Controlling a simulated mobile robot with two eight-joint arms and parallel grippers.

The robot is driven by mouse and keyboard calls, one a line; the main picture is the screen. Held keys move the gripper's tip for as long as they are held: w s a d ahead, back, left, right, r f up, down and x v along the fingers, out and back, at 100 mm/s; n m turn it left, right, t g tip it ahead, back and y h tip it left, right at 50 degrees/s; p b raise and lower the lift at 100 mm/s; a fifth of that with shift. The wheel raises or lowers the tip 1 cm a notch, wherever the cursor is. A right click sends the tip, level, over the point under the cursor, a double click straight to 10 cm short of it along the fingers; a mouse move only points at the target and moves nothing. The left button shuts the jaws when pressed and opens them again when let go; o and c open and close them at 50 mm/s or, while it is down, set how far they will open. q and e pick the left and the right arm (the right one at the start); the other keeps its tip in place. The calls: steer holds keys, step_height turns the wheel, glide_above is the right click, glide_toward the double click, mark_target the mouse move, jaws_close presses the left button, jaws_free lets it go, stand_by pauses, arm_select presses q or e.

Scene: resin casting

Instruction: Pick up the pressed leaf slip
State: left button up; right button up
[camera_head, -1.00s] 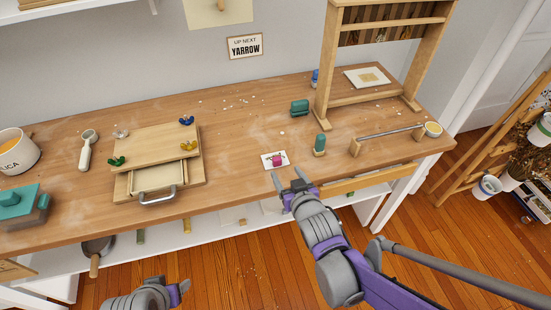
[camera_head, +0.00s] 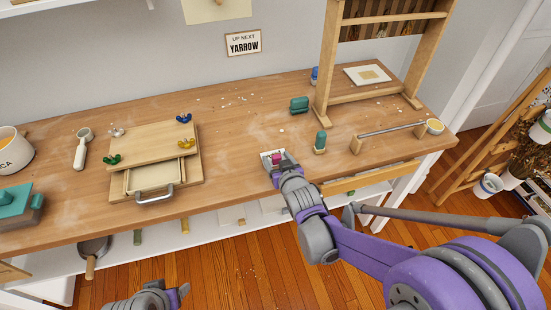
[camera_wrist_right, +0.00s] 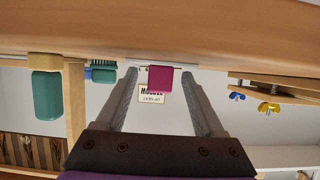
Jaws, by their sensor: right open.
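The pressed leaf slip (camera_head: 266,156), a small white card with a magenta block (camera_head: 277,158) on it, lies near the front edge of the workbench, partly hidden by my right gripper. My right gripper (camera_head: 278,164) is open and right at the slip. In the right wrist view, the magenta block (camera_wrist_right: 160,79) shows between the two open fingers (camera_wrist_right: 160,82), with the slip seen edge-on as a thin pale strip. I cannot tell whether the fingers touch it. My left gripper (camera_head: 180,292) is low at the bottom edge, away from the bench; its jaw opening is unclear.
A wooden press (camera_head: 155,140) with coloured wing nuts stands to the left. A teal-topped tool (camera_head: 320,142) stands just right of the slip, with a metal rod on wooden supports (camera_head: 390,135) beyond. A wooden frame (camera_head: 322,70) rises behind. The bench behind the slip is fairly clear.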

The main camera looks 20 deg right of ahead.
jaws_close()
stand_by(0.3)
